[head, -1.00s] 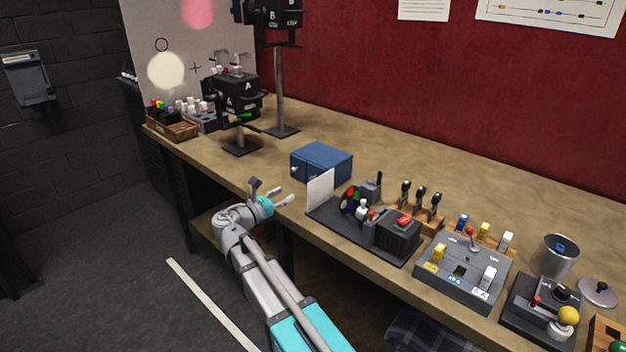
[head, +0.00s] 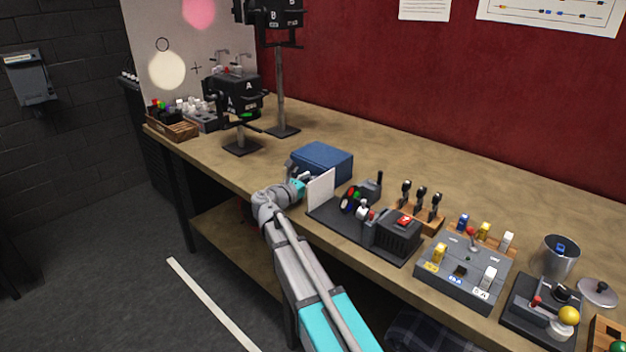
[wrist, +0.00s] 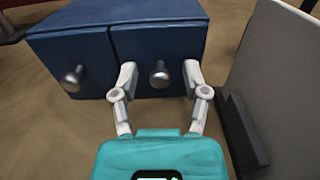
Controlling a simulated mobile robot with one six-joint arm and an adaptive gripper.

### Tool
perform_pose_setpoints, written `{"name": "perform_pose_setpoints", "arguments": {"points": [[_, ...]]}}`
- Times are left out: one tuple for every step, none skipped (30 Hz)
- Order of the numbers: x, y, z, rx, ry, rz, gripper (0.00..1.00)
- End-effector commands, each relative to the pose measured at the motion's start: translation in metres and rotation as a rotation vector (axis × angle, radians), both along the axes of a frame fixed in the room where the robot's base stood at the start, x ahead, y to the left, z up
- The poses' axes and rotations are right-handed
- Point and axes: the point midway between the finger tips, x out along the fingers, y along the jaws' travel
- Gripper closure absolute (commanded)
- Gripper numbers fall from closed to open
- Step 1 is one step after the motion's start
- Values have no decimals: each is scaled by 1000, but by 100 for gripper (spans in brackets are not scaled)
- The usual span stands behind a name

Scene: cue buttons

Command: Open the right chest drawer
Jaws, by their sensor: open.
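The small blue chest (head: 322,161) stands on the workbench, and my gripper is at its front. In the wrist view the chest shows two drawers side by side. The left drawer (wrist: 58,58) has a round metal knob (wrist: 73,77). The right drawer (wrist: 180,45) has its own round metal knob (wrist: 160,74). Both drawers look closed. My gripper (wrist: 160,82) is open, with one finger on each side of the right knob. I see a gap between each finger and the knob. In the head view my gripper (head: 298,184) is partly hidden by my arm.
A white upright panel (head: 320,188) on a black base stands close to the right of my gripper; it also fills the right of the wrist view (wrist: 285,75). Control boxes (head: 465,268) stand farther right.

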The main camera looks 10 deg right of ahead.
Motion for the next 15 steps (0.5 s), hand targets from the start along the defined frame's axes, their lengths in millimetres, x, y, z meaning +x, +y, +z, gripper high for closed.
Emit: {"name": "perform_pose_setpoints", "arguments": {"points": [[1,-1,0,0,0,0,41],[1,-2,0,0,0,0,41],[1,-2,0,0,0,0,41],[1,-2,0,0,0,0,41],[1,-2,0,0,0,0,41],[1,-2,0,0,0,0,41],[1,-2,0,0,0,0,41],[1,-2,0,0,0,0,41],[1,-2,0,0,0,0,41],[1,-2,0,0,0,-1,41],[1,-2,0,0,0,-1,46],[1,-2,0,0,0,-1,54],[1,-2,0,0,0,-1,60],[1,-2,0,0,0,-1,65],[1,-2,0,0,0,-1,72]]}}
